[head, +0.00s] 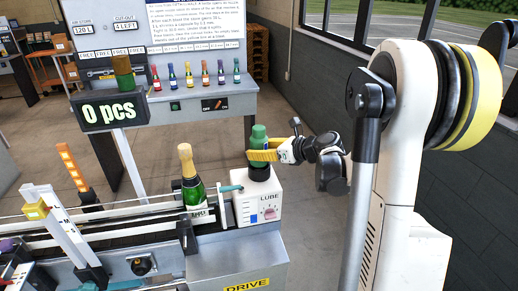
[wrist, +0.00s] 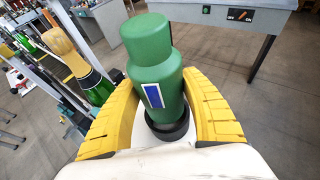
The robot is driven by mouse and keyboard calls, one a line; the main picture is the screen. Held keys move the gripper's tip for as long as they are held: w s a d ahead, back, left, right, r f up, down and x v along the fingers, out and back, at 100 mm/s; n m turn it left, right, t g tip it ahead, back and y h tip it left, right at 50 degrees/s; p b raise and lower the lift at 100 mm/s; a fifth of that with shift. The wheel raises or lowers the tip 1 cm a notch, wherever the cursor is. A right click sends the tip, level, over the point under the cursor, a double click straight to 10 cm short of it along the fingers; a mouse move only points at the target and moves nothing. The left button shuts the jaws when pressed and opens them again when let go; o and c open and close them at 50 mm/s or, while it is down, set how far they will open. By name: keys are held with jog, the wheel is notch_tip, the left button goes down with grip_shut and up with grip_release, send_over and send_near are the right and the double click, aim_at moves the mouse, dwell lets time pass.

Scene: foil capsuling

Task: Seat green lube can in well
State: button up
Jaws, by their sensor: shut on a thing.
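The green lube can (head: 259,138) stands upright over the white box marked LUBE (head: 262,208) at the right end of the machine. In the wrist view the can (wrist: 152,62) has a narrower top and a blue label facing the camera. My gripper (head: 262,156) has its yellow fingers on both sides of the can, and the fingers also show in the wrist view (wrist: 158,108). The can's lower end meets a dark round well (wrist: 168,130) on the box. I cannot tell whether it rests fully inside the well.
A green bottle with a gold top (head: 190,180) stands on the conveyor left of the LUBE box. A small teal lever (head: 230,188) sticks out at the box's left side. A shelf with several small bottles (head: 205,82) is behind. Floor right of the machine is clear.

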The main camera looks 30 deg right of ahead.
aim_at(266, 163)
jog(key=shift+f+b, duration=1.9)
jog(key=shift+f, duration=0.45)
jog(key=shift+s+f, duration=0.1)
jog(key=shift+f, duration=0.1)
